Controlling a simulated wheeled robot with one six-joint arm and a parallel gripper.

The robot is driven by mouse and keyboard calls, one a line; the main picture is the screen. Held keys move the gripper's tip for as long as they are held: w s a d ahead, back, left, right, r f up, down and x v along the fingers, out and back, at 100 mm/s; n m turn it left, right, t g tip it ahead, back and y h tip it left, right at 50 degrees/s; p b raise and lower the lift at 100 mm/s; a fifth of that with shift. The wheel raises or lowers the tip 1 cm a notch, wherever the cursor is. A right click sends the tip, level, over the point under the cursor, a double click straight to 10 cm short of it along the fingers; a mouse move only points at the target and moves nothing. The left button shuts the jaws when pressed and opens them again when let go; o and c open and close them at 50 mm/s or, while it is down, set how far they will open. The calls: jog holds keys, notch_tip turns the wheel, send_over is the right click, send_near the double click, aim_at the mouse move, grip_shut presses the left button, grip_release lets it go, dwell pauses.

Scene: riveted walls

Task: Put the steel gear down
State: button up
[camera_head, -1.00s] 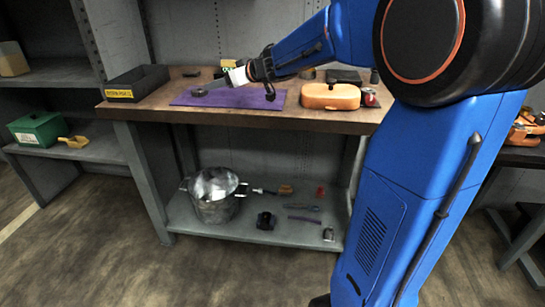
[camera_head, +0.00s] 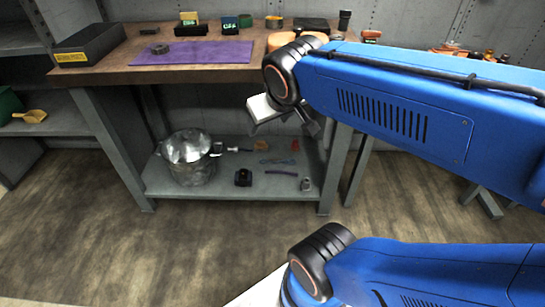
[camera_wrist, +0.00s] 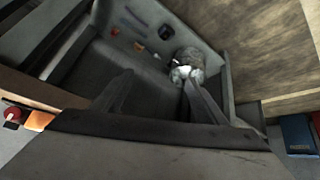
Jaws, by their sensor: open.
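The steel gear (camera_head: 160,48), a small dark grey ring shape, lies on the purple mat (camera_head: 205,53) near its left end, on the workbench top. My gripper (camera_head: 309,123) is away from it, to the right and lower, in front of the bench's front edge. In the wrist view my gripper's two fingers (camera_wrist: 157,82) are spread apart with nothing between them. The gear is not seen in the wrist view.
A black bin (camera_head: 90,45) stands at the bench's left end. An orange box (camera_head: 280,40) is partly hidden behind my arm. The floor in front is clear.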

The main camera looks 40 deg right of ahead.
jog(key=s+a+f+g+y, duration=0.1)
jog(key=s+a+f, duration=0.1)
jog(key=s, duration=0.2)
jog(key=s+a+f+n+g+y, duration=0.1)
jog(key=s+a+f, duration=0.1)
jog(key=s, duration=0.1)
jog(key=shift+s+a+f, duration=0.2)
jog(key=shift+s+a, duration=0.05)
jog(key=shift+s, duration=0.15)
